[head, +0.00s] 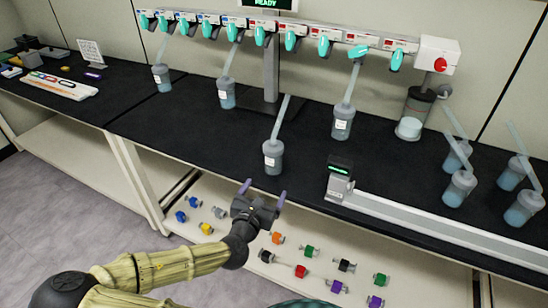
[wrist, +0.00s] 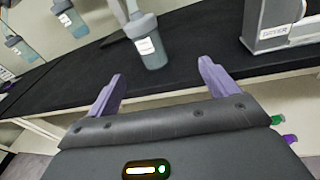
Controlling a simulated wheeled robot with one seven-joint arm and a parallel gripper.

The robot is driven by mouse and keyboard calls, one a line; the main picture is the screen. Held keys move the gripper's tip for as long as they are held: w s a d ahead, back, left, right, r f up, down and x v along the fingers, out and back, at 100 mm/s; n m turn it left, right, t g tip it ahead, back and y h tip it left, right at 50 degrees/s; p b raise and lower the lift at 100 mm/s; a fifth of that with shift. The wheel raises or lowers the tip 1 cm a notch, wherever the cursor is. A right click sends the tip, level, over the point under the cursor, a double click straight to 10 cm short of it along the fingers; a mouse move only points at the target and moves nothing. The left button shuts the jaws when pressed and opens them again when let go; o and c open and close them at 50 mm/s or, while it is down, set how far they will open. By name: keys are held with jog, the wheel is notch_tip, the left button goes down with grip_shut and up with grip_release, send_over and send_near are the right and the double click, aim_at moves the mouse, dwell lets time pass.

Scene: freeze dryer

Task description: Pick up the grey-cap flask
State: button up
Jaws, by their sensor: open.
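A grey-cap flask (head: 272,157) with a white label and a slanted clear tube stands alone near the front edge of the black bench. It also shows in the wrist view (wrist: 151,50), upright, ahead of and between my fingers. My gripper (head: 263,187) is open and empty, in front of the bench edge and apart from the flask. Both purple fingers show in the wrist view (wrist: 162,85). Other similar grey-capped flasks stand farther back, one at left (head: 161,77), one near the post (head: 227,93) and one at centre right (head: 343,121).
A rail with a small grey device (head: 340,182) lies right of the flask. Several more flasks (head: 459,188) stand at right. The freeze dryer manifold (head: 270,30) with teal valves hangs above. Small coloured parts (head: 311,250) lie on the lower shelf. The bench left of the flask is clear.

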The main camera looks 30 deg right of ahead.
jog(key=shift+w+a+r+n+t, duration=0.25)
jog(key=shift+a+r+n+t, duration=0.15)
jog(key=shift+r+n, duration=0.1)
jog(key=shift+w+a+r+n+t, duration=0.2)
jog(key=shift+a+r+n+t, duration=0.1)
jog(key=shift+r+n+t, duration=0.15)
jog(key=b, duration=0.2)
send_near(273, 147)
jog(key=w+d, duration=0.1)
jog(key=w+d+f, duration=0.1)
jog(key=w, duration=0.1)
jog(key=w+d+f, duration=0.1)
jog(key=w+d, duration=0.1)
jog(key=shift+w, duration=0.1)
jog(key=shift+p+x, duration=0.3)
jog(key=shift+x, duration=2.4)
jog(key=shift+r, duration=0.15)
